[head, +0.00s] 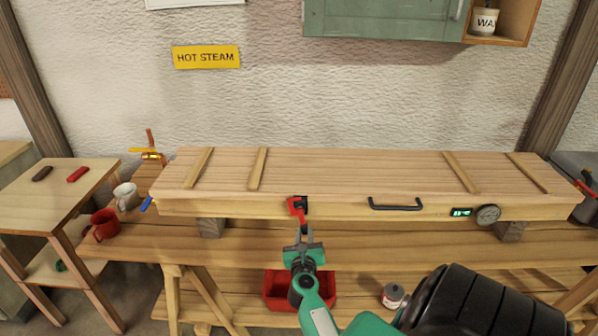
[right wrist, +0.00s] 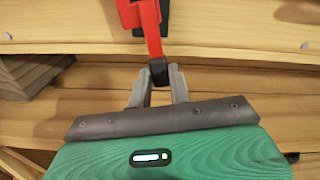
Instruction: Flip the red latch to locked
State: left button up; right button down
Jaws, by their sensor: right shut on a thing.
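The red latch (head: 296,206) sits on the front face of the long wooden box (head: 350,207), left of its black handle. In the right wrist view the latch's red lever (right wrist: 151,28) hangs down from a black mount and ends in a black tip (right wrist: 159,70). My right gripper (head: 303,240) comes up from below and is shut on that black tip. Its grey fingers (right wrist: 159,88) stand on either side of the tip. My left gripper is not in view.
The box rests on blocks on a wooden bench (head: 370,240). A black handle (head: 395,205), a green display (head: 461,212) and a round gauge (head: 488,214) are on its front. A red mug (head: 104,224) stands at left. A red bin (head: 283,290) is below.

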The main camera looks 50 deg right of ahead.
jog(key=m, duration=0.1)
jog(key=w+m+b, duration=0.1)
jog(key=shift+w+a+m, duration=0.1)
jog(key=shift+a+m, duration=0.2)
jog(key=shift+a, duration=0.1)
jog(key=shift+r, duration=0.1)
jog(key=c, duration=1.3)
grip_release()
